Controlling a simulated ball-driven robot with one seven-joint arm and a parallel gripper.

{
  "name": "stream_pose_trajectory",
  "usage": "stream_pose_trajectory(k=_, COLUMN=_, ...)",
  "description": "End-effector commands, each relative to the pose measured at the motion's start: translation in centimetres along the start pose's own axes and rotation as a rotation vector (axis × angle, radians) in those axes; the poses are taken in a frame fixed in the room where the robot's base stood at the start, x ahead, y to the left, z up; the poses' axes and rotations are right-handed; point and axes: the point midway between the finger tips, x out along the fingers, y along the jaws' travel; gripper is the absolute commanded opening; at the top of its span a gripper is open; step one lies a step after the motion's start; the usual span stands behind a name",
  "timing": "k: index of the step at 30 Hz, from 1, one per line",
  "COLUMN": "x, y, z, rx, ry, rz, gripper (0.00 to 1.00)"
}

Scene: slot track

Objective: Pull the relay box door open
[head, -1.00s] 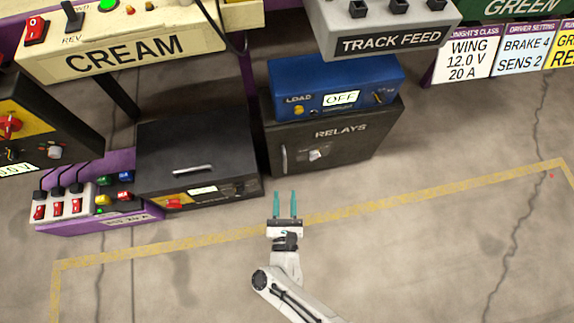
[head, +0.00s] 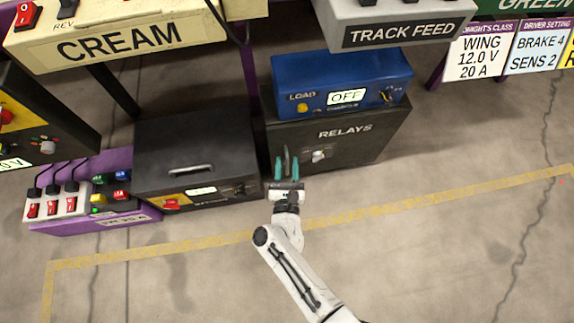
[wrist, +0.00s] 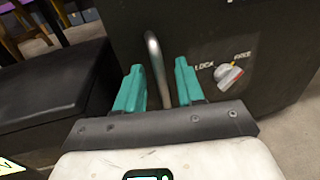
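The dark relay box (head: 350,145), lettered RELAYS, stands on the floor under the blue load unit, its door shut. Its upright metal bar handle (head: 286,158) is at the door's left side; it also shows in the wrist view (wrist: 157,66). Right of the handle is a knob (wrist: 229,75) between the words LOCK and FREE, its pointer toward FREE. My gripper (head: 281,168) is at the door front. In the wrist view its teal fingers (wrist: 158,85) are apart, one on each side of the handle. I cannot tell whether either finger touches it.
A black case (head: 195,150) with a top handle stands close on the left; its side also shows in the wrist view (wrist: 55,95). The blue load unit (head: 340,80) reads OFF. The TRACK FEED box (head: 395,30) overhangs above. The floor in front is clear.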

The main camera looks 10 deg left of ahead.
Motion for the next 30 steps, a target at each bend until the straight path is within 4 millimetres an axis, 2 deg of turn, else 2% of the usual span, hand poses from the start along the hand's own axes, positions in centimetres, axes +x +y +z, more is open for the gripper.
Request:
stream_pose_trajectory(k=2, x=-0.02, y=-0.01, z=-0.01, rx=0.000, ry=0.000, rz=0.000, gripper=0.37)
stream_pose_trajectory(k=14, x=-0.05, y=0.00, z=-0.02, rx=0.000, ry=0.000, rz=0.000, gripper=0.00)
stream_pose_trajectory(k=30, x=-0.14, y=-0.06, z=-0.03, rx=-0.001, ry=0.001, rz=0.001, gripper=0.00)
